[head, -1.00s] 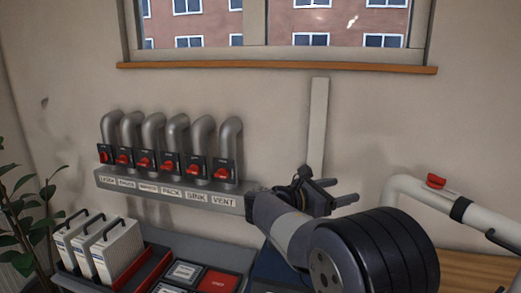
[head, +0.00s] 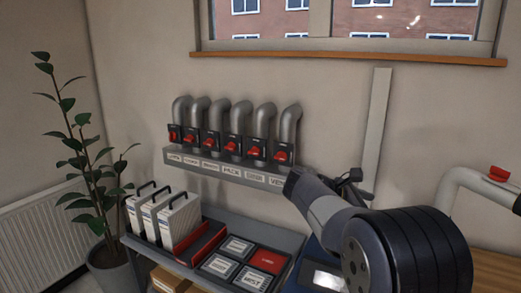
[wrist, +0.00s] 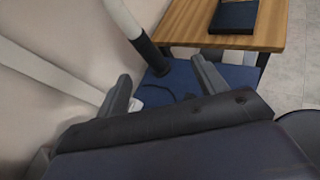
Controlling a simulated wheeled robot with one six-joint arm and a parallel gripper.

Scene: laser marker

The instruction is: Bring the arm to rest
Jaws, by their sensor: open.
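My gripper (wrist: 160,92) shows in the wrist view with its two fingers spread wide apart and nothing between them. Beyond the fingers lie a blue surface and the foot of a pale pipe with a dark collar. In the head view my arm reaches in from the lower right, and my gripper (head: 362,185) is mostly hidden behind the arm links. It is close to the wall, to the right of the row of labelled pipes.
Grey pipes with red-handled valves (head: 236,142) line the wall. A side table holds white canisters (head: 180,219) and a tray of labelled tiles (head: 268,261). A potted plant (head: 85,160) stands left. A pale pipe (head: 480,183) is at right. A wooden table (wrist: 205,22) shows in the wrist view.

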